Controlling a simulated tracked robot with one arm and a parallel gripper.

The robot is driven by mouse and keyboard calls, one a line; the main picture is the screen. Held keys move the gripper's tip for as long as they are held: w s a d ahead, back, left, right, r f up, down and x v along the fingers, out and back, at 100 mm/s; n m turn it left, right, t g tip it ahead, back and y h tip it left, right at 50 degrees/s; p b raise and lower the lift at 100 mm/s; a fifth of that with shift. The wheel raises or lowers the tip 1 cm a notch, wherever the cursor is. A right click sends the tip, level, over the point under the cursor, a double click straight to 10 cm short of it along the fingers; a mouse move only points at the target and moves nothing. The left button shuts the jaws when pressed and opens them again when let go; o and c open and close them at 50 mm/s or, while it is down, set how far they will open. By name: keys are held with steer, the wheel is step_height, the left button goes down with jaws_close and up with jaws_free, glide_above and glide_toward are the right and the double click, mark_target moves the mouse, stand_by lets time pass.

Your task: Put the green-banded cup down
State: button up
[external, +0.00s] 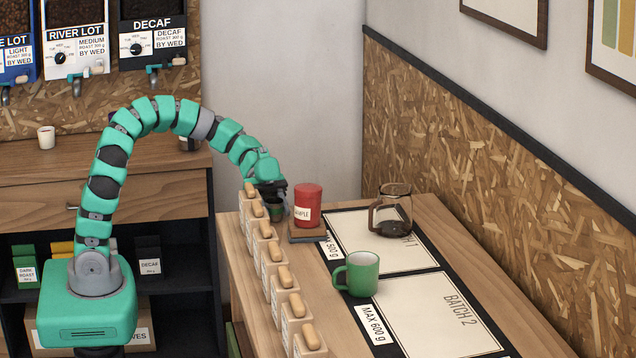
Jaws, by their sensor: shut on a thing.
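My gripper (272,192) is shut on a small dark cup (276,212) at the far left end of the wooden table (530,330). A greenish band shows on the cup, which I take as the green-banded cup. It hangs below my fingers and looks about upright. It is just left of the red canister, behind the row of wooden-handled boxes. Whether its base touches the table cannot be told, as the boxes partly hide it.
The red sample canister (308,206) stands on a dark slab (306,237). Several pale boxes with wooden handles (268,255) line the left edge. A glass jug (391,210) and a green mug (362,273) stand at the mats. The Batch 2 mat (440,320) is mostly clear.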

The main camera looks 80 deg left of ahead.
steer(key=shift+f, duration=0.2)
steer(key=o, duration=1)
steer(key=shift+c, duration=0.2)
steer(key=shift+r+p, duration=0.15)
steer(key=shift+p, duration=0.35)
steer(key=shift+a+p, duration=0.25)
steer(key=shift+p, duration=0.05)
steer(key=p+v, duration=0.2)
steer(key=v, duration=1.1)
steer(key=shift+a, duration=0.2)
